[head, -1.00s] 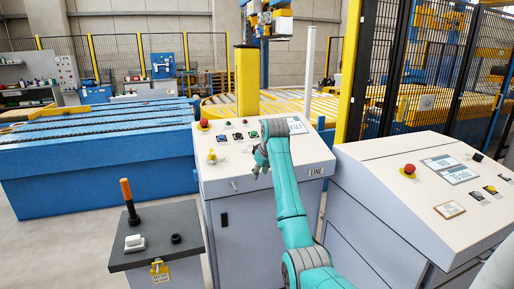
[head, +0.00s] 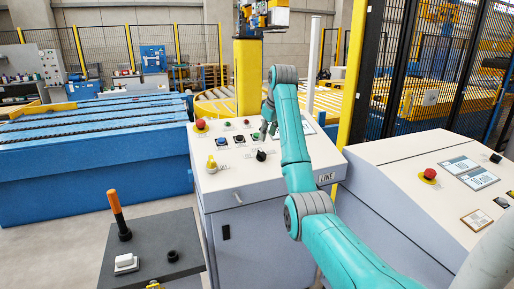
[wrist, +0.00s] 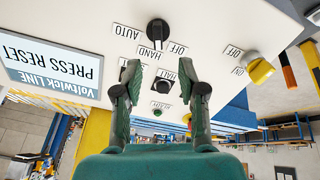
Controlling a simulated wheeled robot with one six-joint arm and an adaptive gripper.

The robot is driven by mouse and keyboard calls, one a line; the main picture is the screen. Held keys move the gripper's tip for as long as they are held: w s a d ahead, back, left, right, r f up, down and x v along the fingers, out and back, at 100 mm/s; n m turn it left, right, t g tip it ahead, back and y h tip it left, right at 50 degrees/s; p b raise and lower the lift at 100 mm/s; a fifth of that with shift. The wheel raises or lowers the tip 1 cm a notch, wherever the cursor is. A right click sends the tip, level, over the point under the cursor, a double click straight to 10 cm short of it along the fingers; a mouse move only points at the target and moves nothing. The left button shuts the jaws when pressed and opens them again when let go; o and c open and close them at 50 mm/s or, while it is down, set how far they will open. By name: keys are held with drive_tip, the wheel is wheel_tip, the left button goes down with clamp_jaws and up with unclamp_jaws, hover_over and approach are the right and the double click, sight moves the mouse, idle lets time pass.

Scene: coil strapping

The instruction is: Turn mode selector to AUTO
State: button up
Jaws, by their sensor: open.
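The mode selector is a black rotary knob (wrist: 158,32) with AUTO, HAND and OFF labels around it, upside down in the wrist view. In the head view the knob (head: 261,156) is on the sloped white console top, in front of the button row. In the head view my gripper (head: 268,130) is above the panel, behind the knob, partly hidden by my arm.
A yellow ON/OFF selector (wrist: 258,71) sits beside the knob. A black button marked HALT (wrist: 163,85) shows between my fingers. The LINE screen (wrist: 50,70) is on the other side. A red emergency button (head: 201,125) stands at the panel's back left.

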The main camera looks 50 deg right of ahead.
sight(262, 152)
drive_tip(key=x, duration=1.1)
drive_tip(key=shift+w+d+r, duration=0.15)
drive_tip(key=shift+w, duration=0.1)
clamp_jaws()
